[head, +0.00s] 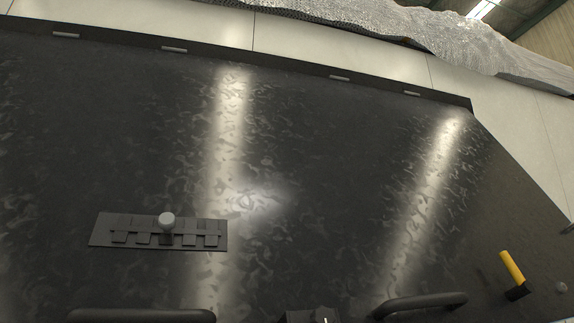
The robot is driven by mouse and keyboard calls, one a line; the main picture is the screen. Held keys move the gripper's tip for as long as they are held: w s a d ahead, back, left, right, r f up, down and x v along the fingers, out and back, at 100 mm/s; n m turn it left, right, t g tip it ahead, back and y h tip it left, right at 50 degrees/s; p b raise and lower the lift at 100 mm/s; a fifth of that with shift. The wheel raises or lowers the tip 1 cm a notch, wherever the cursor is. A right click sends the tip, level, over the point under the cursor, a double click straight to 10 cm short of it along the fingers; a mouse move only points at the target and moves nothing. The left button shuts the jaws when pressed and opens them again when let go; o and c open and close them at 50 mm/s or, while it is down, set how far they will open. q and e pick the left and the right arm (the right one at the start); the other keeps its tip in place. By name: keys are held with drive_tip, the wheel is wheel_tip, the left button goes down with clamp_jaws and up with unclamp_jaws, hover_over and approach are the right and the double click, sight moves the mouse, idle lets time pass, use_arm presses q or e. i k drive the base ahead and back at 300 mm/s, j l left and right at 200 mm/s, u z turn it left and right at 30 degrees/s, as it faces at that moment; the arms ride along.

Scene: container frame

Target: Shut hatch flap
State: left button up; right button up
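A large dark, mottled glossy panel (300,150) fills most of the head view. It appears to be the hatch flap, but I cannot tell its angle or whether it is open. Small pale strips, perhaps hinges, sit along its dark upper edge, one of them at the upper left (174,49). A dark plate (100,232) with a row of small tabs and a pale round knob (167,220) is on the panel at the lower left. Neither of my grippers is in view.
Dark curved bars, like handles, show at the bottom left (140,315) and bottom right (425,303). A dark block (312,316) is cut off between them. A yellow grip with a black end (512,268) is at the lower right. Pale floor or wall panels (340,48) lie beyond the upper edge.

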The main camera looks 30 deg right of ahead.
sight(365, 203)
drive_tip(key=z, duration=1)
